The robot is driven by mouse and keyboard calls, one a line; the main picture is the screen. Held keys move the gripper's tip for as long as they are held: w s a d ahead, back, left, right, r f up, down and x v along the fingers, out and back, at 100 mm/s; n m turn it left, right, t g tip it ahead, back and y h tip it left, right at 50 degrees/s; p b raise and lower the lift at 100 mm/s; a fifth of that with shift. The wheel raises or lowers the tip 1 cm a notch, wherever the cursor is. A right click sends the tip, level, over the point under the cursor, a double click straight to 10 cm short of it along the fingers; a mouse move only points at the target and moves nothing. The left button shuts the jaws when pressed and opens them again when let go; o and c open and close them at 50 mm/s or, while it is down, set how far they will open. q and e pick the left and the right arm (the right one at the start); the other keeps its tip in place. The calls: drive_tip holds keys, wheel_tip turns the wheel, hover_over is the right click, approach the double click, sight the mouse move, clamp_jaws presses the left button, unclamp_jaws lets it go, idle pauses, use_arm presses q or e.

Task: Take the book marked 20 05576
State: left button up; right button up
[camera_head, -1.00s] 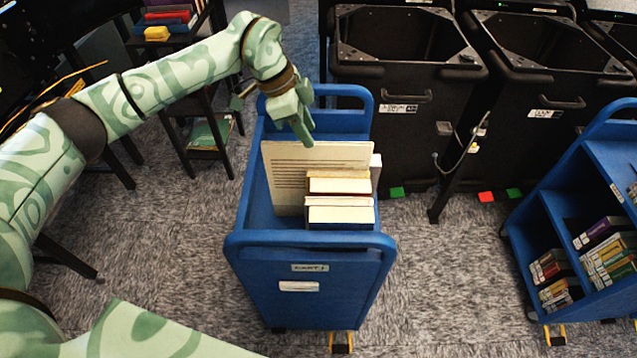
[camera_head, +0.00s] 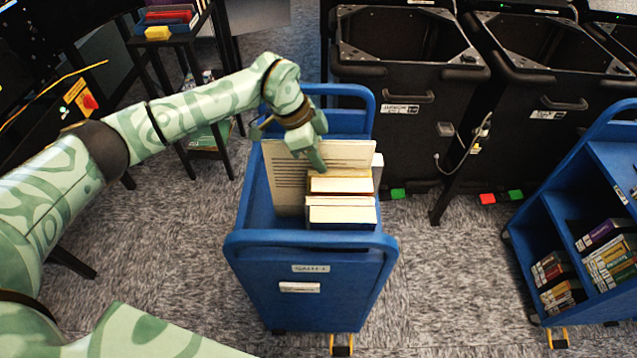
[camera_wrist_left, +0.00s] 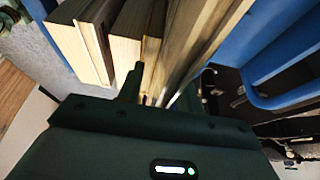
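No mark 20 05576 is readable. My left gripper (camera_head: 314,158) is over the books at the back of the cart. In the left wrist view its two fingers (camera_wrist_left: 168,88) are spread, with the end of a book (camera_wrist_left: 190,45) ahead of and between them. I cannot tell whether they touch it. More books (camera_wrist_left: 90,45) stand left of the fingers. My right gripper is not in view.
Black bins (camera_head: 405,110) stand behind the cart. A second blue cart (camera_head: 560,215) with books is at the right. A dark stand (camera_head: 180,35) with books is at the back left.

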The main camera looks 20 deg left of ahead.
use_arm(q)
drive_tip(key=shift+f, duration=0.25)
idle(0.3)
clamp_jaws()
drive_tip(key=shift+r, duration=0.15)
